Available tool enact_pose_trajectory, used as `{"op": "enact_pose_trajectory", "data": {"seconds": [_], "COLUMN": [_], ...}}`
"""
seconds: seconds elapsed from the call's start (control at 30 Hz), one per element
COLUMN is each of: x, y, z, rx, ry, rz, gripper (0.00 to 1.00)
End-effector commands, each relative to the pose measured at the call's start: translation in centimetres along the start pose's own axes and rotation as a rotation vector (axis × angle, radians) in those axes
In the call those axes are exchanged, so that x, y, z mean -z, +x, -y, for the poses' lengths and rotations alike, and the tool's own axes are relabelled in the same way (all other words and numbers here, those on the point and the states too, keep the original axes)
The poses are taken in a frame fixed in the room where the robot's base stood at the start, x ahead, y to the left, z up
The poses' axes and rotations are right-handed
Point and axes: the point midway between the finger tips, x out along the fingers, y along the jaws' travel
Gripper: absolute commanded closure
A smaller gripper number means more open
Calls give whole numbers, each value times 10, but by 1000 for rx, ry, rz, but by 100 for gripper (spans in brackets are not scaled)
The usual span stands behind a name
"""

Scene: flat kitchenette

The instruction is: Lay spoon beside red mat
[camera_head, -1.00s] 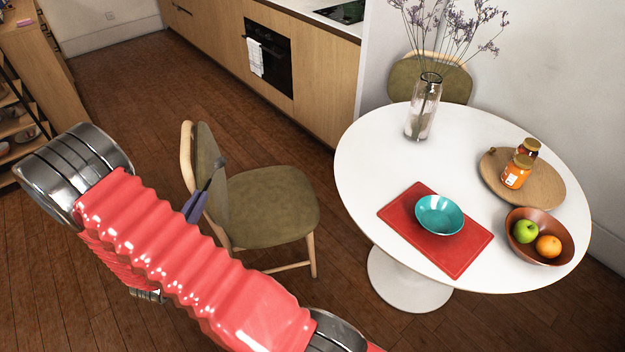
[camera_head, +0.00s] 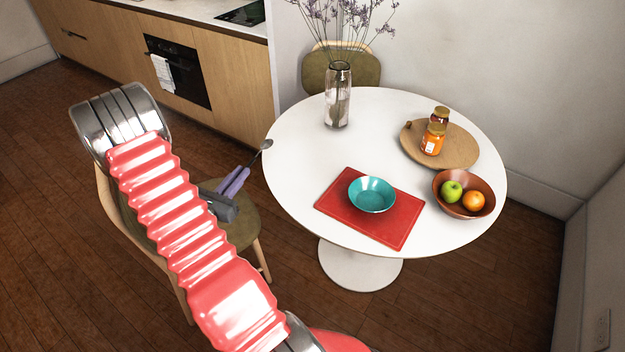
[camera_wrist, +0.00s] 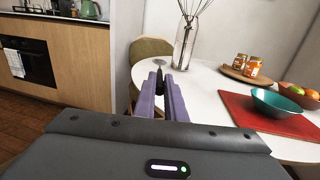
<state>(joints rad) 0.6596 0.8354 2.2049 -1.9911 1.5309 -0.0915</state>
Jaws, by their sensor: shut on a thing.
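My gripper (camera_head: 243,174) has purple fingers shut on the spoon (camera_head: 265,145), whose metal bowl end points up and away from the fingers. In the head view the spoon's tip lies at the left edge of the white round table (camera_head: 300,150); its height above the tabletop is hard to tell. In the wrist view the dark handle (camera_wrist: 160,80) shows between the fingertips (camera_wrist: 161,88). The red mat (camera_head: 397,230) lies on the table to the right of the gripper, with a teal bowl (camera_head: 372,194) on it. The mat also shows in the wrist view (camera_wrist: 240,108).
A glass vase (camera_head: 337,105) with dried flowers stands at the back left of the table. A round board (camera_head: 460,152) with jars and a brown fruit bowl (camera_head: 463,208) are on the right. A chair (camera_head: 245,225) stands below my gripper. White tabletop left of the mat is clear.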

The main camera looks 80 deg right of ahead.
Motion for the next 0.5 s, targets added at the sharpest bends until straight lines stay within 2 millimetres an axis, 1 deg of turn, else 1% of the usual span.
{"op": "enact_pose_trajectory", "data": {"seconds": [0.03,0.1,0.17,0.3,0.4,0.5], "x": [-1,-1,-2,-3,-3,-4], "y": [13,29,42,68,83,92], "z": [15,33,49,89,113,129], "rx": [32,68,99,173,214,243], "ry": [0,0,0,-1,-1,-1], "rz": [0,0,0,-1,-1,-1], "gripper": [100,100,100,100,100,100]}}
